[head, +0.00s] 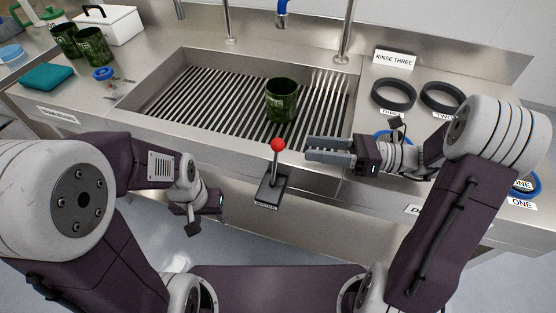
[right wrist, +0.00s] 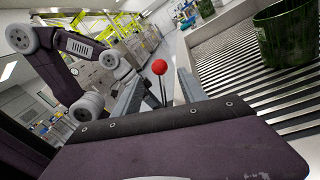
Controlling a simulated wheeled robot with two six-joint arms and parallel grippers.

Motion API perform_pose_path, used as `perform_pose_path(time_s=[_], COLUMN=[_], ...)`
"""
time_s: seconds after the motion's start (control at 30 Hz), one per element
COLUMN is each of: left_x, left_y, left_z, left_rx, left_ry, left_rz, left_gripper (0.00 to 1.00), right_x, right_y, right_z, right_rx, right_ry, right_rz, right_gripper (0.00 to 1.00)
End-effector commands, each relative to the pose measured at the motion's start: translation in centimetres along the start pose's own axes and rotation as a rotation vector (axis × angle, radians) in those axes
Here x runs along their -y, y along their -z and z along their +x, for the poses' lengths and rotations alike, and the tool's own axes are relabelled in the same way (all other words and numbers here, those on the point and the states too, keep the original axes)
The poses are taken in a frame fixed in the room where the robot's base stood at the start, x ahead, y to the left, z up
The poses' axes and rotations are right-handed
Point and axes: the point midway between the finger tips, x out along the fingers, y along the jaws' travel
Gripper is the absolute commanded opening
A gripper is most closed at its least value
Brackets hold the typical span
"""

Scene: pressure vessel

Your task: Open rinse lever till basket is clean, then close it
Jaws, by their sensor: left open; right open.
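The rinse lever (head: 276,166) stands on a small dark base at the front of the sink, with a red ball on top. It also shows in the right wrist view (right wrist: 160,69), between the two fingers. A green basket (head: 281,100) stands upright on the slatted sink grate; part of it shows in the right wrist view (right wrist: 287,36). My right gripper (head: 308,149) is open, with its fingertips just right of the lever ball and apart from it in the head view. My left gripper (head: 205,215) is low in front of the counter, left of the lever; its fingers are hard to see.
The sink (head: 170,110) has a slatted grate, with faucet pipes (head: 345,35) behind it. Black rings (head: 394,95) lie on the right counter near a "RINSE THREE" sign (head: 395,60). Green baskets (head: 92,46), a teal cloth (head: 47,77) and a white box (head: 108,25) are on the left.

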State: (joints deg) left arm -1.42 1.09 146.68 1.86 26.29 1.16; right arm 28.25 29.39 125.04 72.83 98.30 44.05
Motion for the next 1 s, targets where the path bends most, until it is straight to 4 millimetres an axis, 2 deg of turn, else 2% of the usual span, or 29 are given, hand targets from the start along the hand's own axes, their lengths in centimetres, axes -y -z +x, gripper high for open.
perform_pose_path(time_s=[0.17, 0.4, 0.53, 0.67, 0.9, 1.0], left_x=[0.0, 0.0, 0.0, 0.0, 0.0, 0.0], left_y=[0.0, -0.1, -0.1, -0.1, -0.1, -0.1], left_z=[0.0, 0.8, 1.0, 1.1, 1.0, 1.1], left_rx=[-0.001, 0.000, 0.000, 0.000, 0.000, 0.000], left_ry=[0.000, 0.000, 0.000, 0.000, 0.000, 0.000], left_rz=[0.000, 0.000, 0.000, 0.000, 0.000, 0.000], left_gripper=[0.51, 0.51, 0.51, 0.51, 0.51, 0.51], right_x=[-0.2, -0.2, -0.2, -0.2, -0.2, -0.2], right_y=[-0.1, 0.0, 0.0, 0.0, -0.1, -0.1], right_z=[1.1, 6.2, 8.2, 9.1, 9.2, 9.2], right_rx=[-0.002, -0.006, -0.006, -0.005, -0.005, -0.005], right_ry=[-0.005, -0.008, -0.006, -0.003, -0.002, -0.002], right_rz=[-0.001, -0.003, -0.002, -0.002, -0.002, -0.002], right_gripper=[0.49, 0.49, 0.49, 0.49, 0.49, 0.21])
